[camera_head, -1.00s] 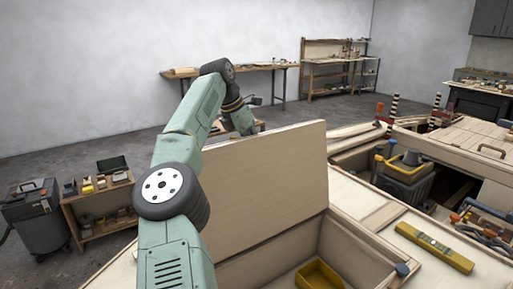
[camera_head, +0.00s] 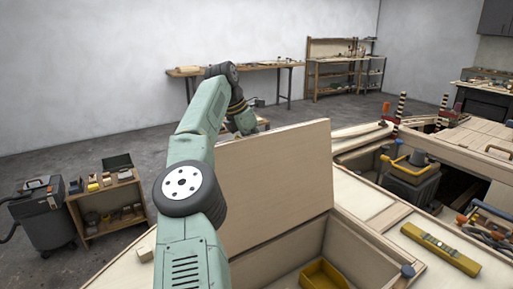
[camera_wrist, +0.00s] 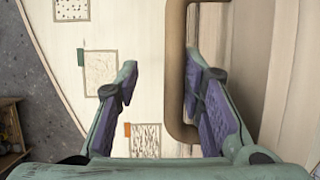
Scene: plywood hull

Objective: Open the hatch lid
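The hatch lid (camera_head: 278,180) is a pale plywood panel standing raised, close to upright, at the edge of an open compartment in the head view. My arm reaches past its left side, and my gripper's end is partly hidden behind the lid's top edge. In the wrist view my gripper (camera_wrist: 161,66) is open, its two purple-padded fingers apart. A brown loop handle (camera_wrist: 173,70) runs between them, close to the right finger, which overlaps part of it. I cannot tell if they touch.
A yellow tray (camera_head: 325,275) lies in the open compartment. A yellow level (camera_head: 441,249) and a grey toolbox (camera_head: 408,180) are on the right. A small shelf (camera_head: 108,205) and a grey vacuum (camera_head: 44,225) stand on the left floor. A workbench (camera_head: 238,70) is along the wall.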

